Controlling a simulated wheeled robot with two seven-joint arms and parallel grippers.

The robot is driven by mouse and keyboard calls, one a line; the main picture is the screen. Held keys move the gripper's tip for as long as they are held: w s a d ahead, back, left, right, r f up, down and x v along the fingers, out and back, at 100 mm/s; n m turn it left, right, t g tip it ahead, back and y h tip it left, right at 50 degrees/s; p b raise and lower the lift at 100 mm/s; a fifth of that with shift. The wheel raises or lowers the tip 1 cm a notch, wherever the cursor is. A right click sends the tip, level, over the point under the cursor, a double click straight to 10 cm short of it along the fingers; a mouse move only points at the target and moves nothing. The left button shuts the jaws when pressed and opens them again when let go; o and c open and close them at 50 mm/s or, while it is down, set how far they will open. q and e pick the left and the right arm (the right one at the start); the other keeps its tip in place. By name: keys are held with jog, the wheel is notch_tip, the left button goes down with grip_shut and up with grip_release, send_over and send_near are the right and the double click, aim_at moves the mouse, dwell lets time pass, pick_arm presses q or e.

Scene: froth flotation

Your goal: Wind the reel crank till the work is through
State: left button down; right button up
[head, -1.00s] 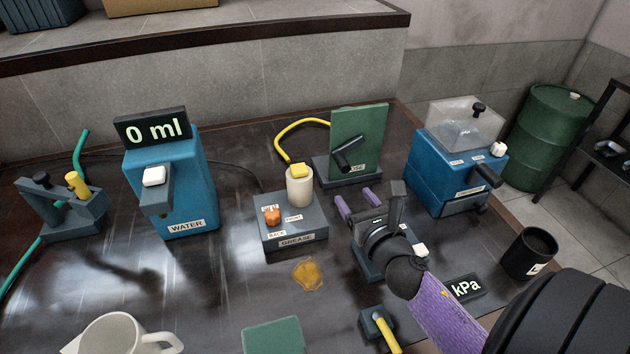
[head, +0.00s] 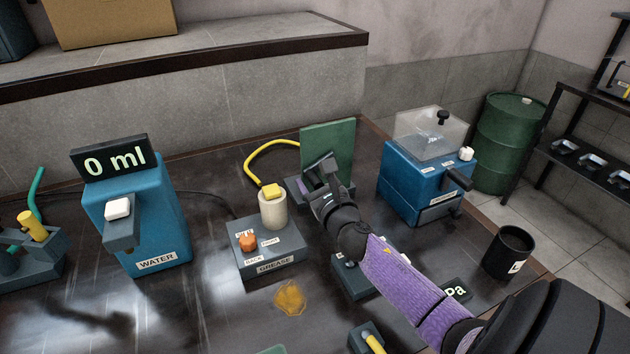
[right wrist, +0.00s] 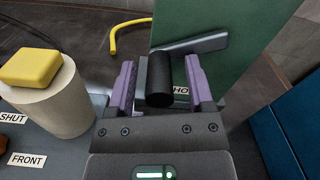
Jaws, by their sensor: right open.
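The reel crank's black handle (right wrist: 159,84) points toward me in the right wrist view, and its dark grey arm (right wrist: 200,43) lies across the green upright plate (right wrist: 252,22). The plate also shows in the head view (head: 328,138), where my gripper covers the crank. My right gripper (right wrist: 160,66) is open, with its purple fingers on either side of the handle and a gap visible at the right. A label behind the handle is partly hidden. In the head view my right gripper (head: 317,172) stands in front of the plate. My left gripper is out of view.
The grease unit (head: 270,252) with a white cylinder and yellow cap stands close left of my right gripper. A blue machine (head: 420,185) stands to the right. The water dispenser (head: 140,225) reads 0 ml. An amber puddle (head: 290,297) lies on the table.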

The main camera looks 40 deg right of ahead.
grip_shut()
